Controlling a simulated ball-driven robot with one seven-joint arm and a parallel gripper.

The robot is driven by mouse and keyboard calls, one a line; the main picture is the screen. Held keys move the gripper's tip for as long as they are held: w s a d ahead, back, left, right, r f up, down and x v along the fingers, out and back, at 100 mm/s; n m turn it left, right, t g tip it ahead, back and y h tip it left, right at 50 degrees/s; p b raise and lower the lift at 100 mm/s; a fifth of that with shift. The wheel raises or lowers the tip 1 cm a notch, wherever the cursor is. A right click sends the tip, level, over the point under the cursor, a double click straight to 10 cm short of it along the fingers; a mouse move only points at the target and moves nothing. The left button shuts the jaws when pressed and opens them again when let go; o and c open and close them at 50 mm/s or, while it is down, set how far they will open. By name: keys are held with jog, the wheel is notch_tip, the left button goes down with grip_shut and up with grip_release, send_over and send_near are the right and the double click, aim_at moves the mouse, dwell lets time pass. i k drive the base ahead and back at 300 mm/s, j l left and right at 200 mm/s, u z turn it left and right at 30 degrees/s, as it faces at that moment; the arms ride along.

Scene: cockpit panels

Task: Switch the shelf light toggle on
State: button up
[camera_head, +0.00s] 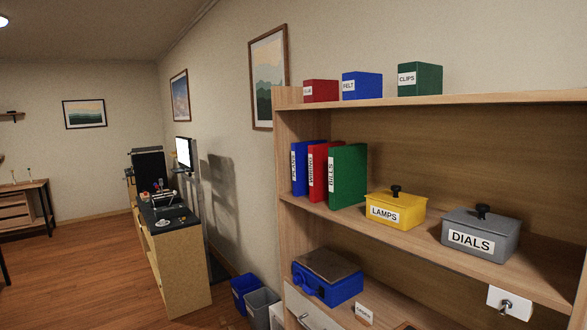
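A white switch plate with a small metal toggle (507,303) is on the front edge of the middle shelf (430,246), near the lower right corner of the view. The lever is small and I cannot tell for sure which way it is tipped. The wooden shelf unit (290,170) fills the right half of the view. No light on the shelf is visible. My gripper is not in view.
The middle shelf holds several binders (347,176), a yellow LAMPS box (396,211) and a grey DIALS box (480,236). A blue box (327,285) is below. Bins (245,291) stand beside the shelf. The wooden floor (90,270) at left is open.

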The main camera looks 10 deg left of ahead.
aim_at(504, 311)
jog(key=i+j+u, duration=0.15)
jog(key=u, duration=0.25)
jog(key=i+j+u, duration=0.1)
jog(key=u, duration=0.3)
jog(key=i+u, duration=0.2)
jog(key=u, duration=0.25)
jog(key=i, duration=2.6)
jog(key=i+z, duration=0.25)
jog(key=i, duration=0.3)
jog(key=i+j+z, duration=0.25)
jog(key=i, duration=0.3)
jog(key=i+j+z, duration=0.25)
jog(key=i, duration=0.25)
jog(key=z, duration=3.5)
jog(key=i+j+z, duration=0.2)
jog(key=i+z, duration=0.15)
jog(key=i, duration=0.1)
